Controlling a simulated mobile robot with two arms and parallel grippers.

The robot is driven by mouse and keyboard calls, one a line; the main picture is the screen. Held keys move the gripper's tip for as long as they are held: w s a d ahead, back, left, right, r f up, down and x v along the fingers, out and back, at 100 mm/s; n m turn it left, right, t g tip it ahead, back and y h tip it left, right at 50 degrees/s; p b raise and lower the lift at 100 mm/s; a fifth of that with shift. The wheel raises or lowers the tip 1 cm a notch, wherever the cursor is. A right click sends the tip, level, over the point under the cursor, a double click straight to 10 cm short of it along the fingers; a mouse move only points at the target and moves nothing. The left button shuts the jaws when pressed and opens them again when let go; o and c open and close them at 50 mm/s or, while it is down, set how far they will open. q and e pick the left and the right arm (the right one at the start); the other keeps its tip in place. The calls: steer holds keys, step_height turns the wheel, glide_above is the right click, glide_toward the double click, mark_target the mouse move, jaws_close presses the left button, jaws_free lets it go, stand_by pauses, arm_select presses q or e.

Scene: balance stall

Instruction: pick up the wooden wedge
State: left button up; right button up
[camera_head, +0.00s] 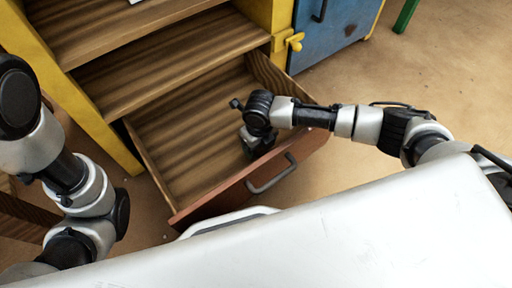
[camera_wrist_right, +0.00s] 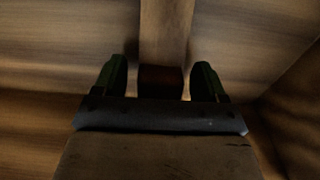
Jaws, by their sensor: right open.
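The wooden wedge (camera_wrist_right: 165,35) shows in the right wrist view as a pale wooden strip with a dark reddish-brown end face. It lies between the two dark fingers of my right gripper (camera_wrist_right: 160,68), with a gap on each side. In the head view my right gripper (camera_head: 252,146) is lowered into the open drawer (camera_head: 180,125), near its front right. The wedge is hidden there behind the gripper and wrist. My right gripper is open. My left arm shows at the left, but its gripper is not in view.
The drawer's reddish front with a grey handle (camera_head: 271,175) is near me, and its side walls stand around my right gripper. Wooden shelves (camera_head: 170,60) are above and behind it. A blue cabinet door (camera_head: 333,30) is at the back. The floor to the right is clear.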

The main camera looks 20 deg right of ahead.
steer(key=shift+f, duration=0.3)
steer(key=c, duration=1)
steer(key=shift+c, duration=0.2)
